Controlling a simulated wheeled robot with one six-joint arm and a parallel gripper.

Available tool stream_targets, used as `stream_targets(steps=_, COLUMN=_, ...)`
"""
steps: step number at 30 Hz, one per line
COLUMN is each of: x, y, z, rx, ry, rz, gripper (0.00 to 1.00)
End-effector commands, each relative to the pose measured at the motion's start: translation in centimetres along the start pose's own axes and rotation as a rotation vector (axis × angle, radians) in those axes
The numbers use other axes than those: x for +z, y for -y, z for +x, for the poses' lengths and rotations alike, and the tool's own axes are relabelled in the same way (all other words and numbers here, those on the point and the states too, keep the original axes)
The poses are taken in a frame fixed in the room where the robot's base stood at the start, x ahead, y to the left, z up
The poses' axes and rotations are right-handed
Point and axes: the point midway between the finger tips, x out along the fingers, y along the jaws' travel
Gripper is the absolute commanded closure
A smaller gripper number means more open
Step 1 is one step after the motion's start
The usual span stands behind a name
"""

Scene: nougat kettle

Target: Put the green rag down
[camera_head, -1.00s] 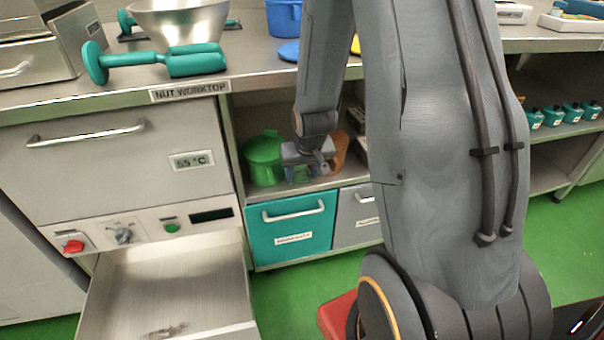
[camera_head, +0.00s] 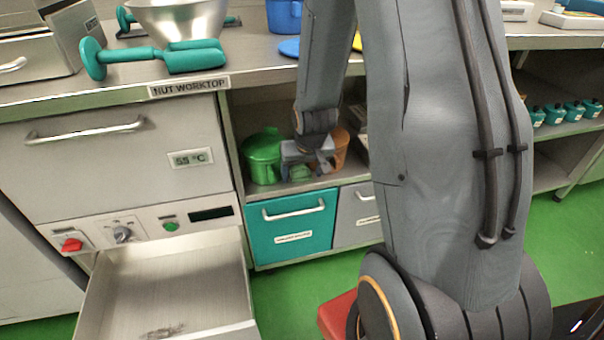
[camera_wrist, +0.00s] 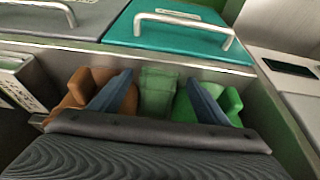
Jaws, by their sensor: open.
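The green rag (camera_head: 300,173) is a small pale green piece low on the open shelf, just below my gripper (camera_head: 308,165). In the wrist view the rag (camera_wrist: 158,92) is between my two blue-grey fingers (camera_wrist: 158,98), with a visible gap on each side. My gripper is open and low in the shelf bay. Whether the rag's underside fully rests on the shelf is hard to tell.
A green lidded pot (camera_head: 263,158) stands left of the gripper and an orange-brown pot (camera_head: 341,148) right of it, both close by. A teal drawer front (camera_head: 292,228) is below the shelf. An open drawer (camera_head: 175,290) juts out at left.

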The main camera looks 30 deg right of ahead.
Motion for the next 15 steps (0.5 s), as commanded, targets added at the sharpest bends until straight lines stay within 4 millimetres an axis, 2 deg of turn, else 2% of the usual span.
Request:
stream_targets(steps=3, x=-0.2, y=-0.1, z=-2.8, rx=0.001, ry=-0.004, rz=-0.001, gripper=0.31)
stream_targets(steps=6, x=-0.1, y=-0.6, z=-4.4, rx=0.001, ry=-0.002, rz=-0.001, gripper=0.31)
stream_targets(steps=15, x=-0.1, y=-0.9, z=-7.3, rx=0.001, ry=-0.002, rz=-0.001, gripper=0.31)
